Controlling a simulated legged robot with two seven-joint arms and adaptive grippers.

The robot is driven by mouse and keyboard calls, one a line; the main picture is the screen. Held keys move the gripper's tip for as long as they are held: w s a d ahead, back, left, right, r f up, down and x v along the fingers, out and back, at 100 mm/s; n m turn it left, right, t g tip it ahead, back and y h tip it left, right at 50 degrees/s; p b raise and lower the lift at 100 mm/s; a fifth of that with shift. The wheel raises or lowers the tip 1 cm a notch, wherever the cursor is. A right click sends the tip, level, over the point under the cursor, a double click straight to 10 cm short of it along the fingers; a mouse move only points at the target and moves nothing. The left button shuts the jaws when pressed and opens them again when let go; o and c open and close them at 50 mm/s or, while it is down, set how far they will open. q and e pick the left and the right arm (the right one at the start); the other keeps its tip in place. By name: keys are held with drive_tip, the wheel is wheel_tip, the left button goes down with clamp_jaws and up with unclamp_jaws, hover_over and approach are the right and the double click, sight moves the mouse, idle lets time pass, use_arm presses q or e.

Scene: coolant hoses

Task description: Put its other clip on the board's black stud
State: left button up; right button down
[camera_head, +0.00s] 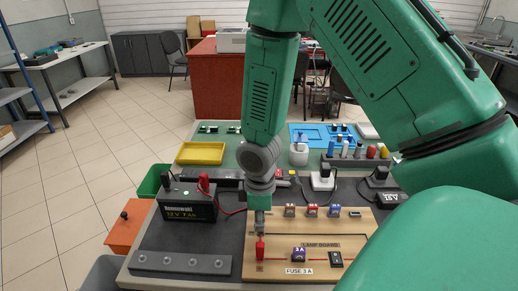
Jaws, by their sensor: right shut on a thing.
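My right gripper (259,224) points straight down over the left end of the wooden lamp board (290,222). Whether the clip touches a stud there is too small to tell. A thin red lead runs from the black 12 V battery (190,206) towards my gripper. Another red clip (203,183) stands on the battery's right terminal, and a black clip (166,181) on its left one. I cannot make out a black stud for certain. My left gripper is out of view.
The board carries a purple fuse block (299,254), a dark switch (336,259) and several small coloured blocks. A grey metal strip (180,263) lies front left. Behind are a yellow tray (201,153), a green bin (153,181) and a white bottle (299,153). My right arm hides the right front.

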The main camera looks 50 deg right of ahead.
drive_tip(key=c, duration=1.1)
unclamp_jaws()
drive_tip(key=shift+f, duration=0.1)
wheel_tip(320, 180, up, 9)
drive_tip(key=p, duration=0.9)
